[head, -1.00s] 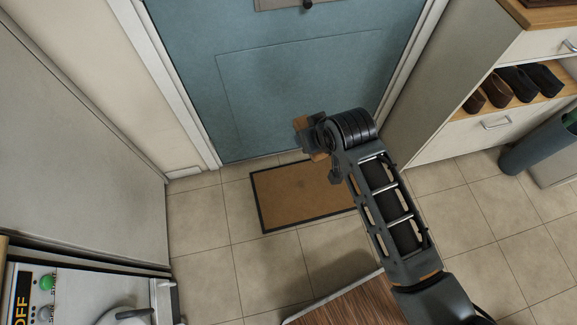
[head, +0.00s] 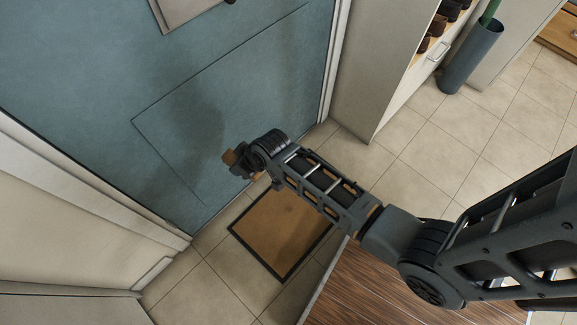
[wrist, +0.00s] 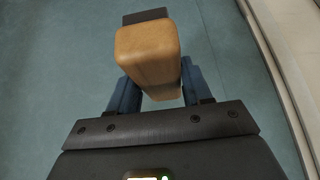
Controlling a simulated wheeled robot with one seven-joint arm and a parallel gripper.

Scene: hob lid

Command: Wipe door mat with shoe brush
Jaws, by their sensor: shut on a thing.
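The door mat (head: 278,232), brown with a dark border, lies on the tiled floor in front of the blue door. My gripper (head: 240,160) is up in front of the door, above and toward the door from the mat, apart from it. In the wrist view my gripper (wrist: 152,98) is shut on the shoe brush (wrist: 148,50), a tan wooden block with a dark end. The brush (head: 229,157) also shows small at my gripper's tip in the head view. The wrist view shows the blue door behind the brush, and no mat.
The blue door (head: 180,110) stands close beyond my gripper. A shoe cabinet (head: 385,60) with shoes is at the upper right, with a dark cylindrical bin (head: 471,56) beside it. A wooden surface (head: 375,290) lies below my arm. Tiles right of the mat are clear.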

